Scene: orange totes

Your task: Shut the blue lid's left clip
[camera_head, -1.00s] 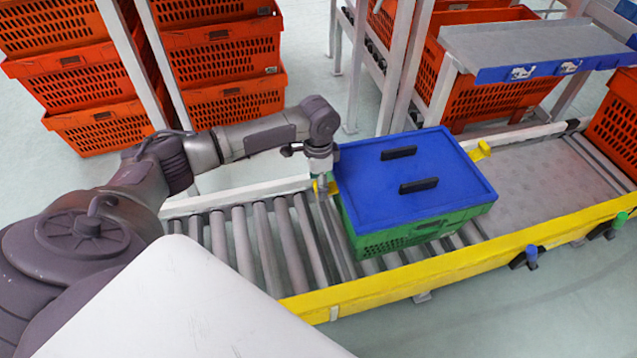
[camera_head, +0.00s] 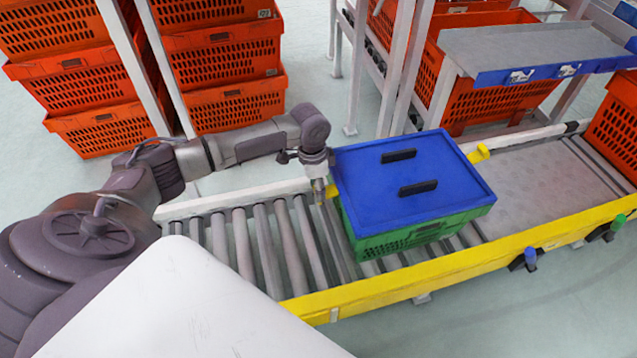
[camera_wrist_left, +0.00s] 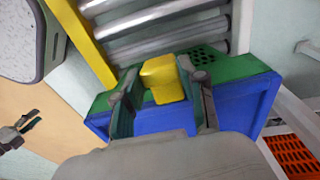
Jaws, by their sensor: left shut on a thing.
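The blue lid (camera_head: 400,200) lies on a green tote (camera_head: 405,238) on the roller conveyor. The left clip (camera_head: 332,190) is a small yellow tab at the lid's left edge, partly hidden by my left gripper in the head view. My left gripper (camera_head: 321,196) points down at that edge. In the left wrist view, the yellow clip (camera_wrist_left: 162,80) sits between the two fingers of my left gripper (camera_wrist_left: 160,85), which is shut on it. My right gripper (camera_wrist_left: 30,120) shows small at the left of the wrist view, its fingers apart and empty.
Another yellow clip (camera_head: 479,154) sticks out at the lid's right side. A yellow rail (camera_head: 400,290) runs along the conveyor's front. Orange totes (camera_head: 225,60) are stacked behind, and a grey shelf (camera_head: 530,48) stands at the back right. Rollers left of the tote are bare.

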